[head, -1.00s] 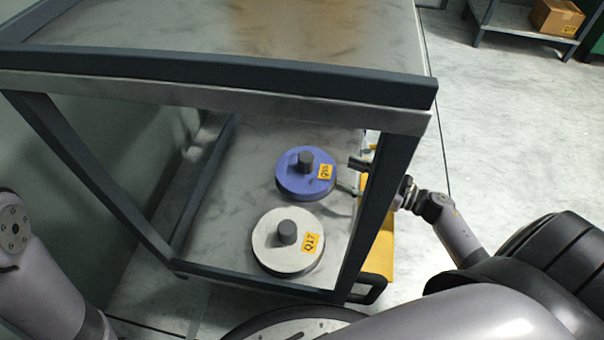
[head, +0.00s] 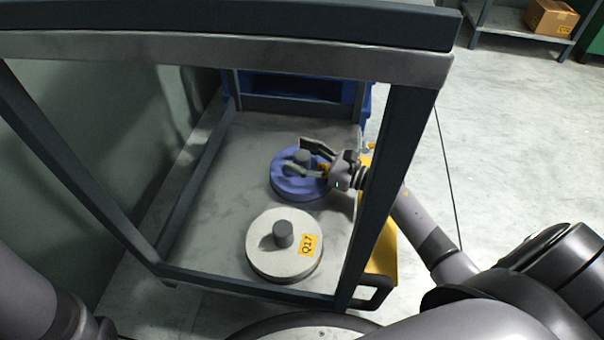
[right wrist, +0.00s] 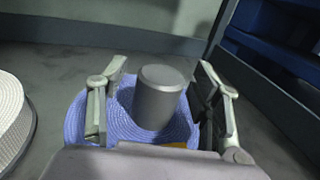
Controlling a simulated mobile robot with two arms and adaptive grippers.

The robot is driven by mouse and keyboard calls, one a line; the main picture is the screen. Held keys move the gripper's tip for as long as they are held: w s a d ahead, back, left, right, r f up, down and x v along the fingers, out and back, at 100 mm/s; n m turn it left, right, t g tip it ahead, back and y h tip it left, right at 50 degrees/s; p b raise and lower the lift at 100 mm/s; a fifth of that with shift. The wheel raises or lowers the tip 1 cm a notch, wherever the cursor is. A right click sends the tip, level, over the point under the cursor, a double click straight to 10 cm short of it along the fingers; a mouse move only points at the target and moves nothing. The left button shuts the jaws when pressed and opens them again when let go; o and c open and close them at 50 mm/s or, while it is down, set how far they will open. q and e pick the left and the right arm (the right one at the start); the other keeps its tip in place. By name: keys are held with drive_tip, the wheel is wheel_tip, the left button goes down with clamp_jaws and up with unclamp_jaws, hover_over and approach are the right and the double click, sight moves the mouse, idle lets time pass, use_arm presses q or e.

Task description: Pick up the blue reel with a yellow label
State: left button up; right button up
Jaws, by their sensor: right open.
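The blue reel (head: 289,186) lies flat on the lower shelf (head: 225,215) of the frame rack. Its grey hub (head: 302,158) stands up in the middle, and its yellow label is mostly covered by my gripper in the head view. My right gripper (head: 302,159) is open over the reel, with one finger on each side of the hub. In the right wrist view the blue reel (right wrist: 178,130) and its grey hub (right wrist: 159,98) sit between the open fingers; I cannot tell if they touch. A sliver of yellow label (right wrist: 172,145) shows. My left gripper is not in view.
A white reel (head: 285,258) with a yellow label Q17 lies on the same shelf, nearer me. Dark posts (head: 385,190) and the rack's top edge (head: 230,60) border the opening. A blue bin (head: 295,90) stands behind. A cardboard box (head: 550,17) is far right.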

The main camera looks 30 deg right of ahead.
clamp_jaws()
idle(0.8)
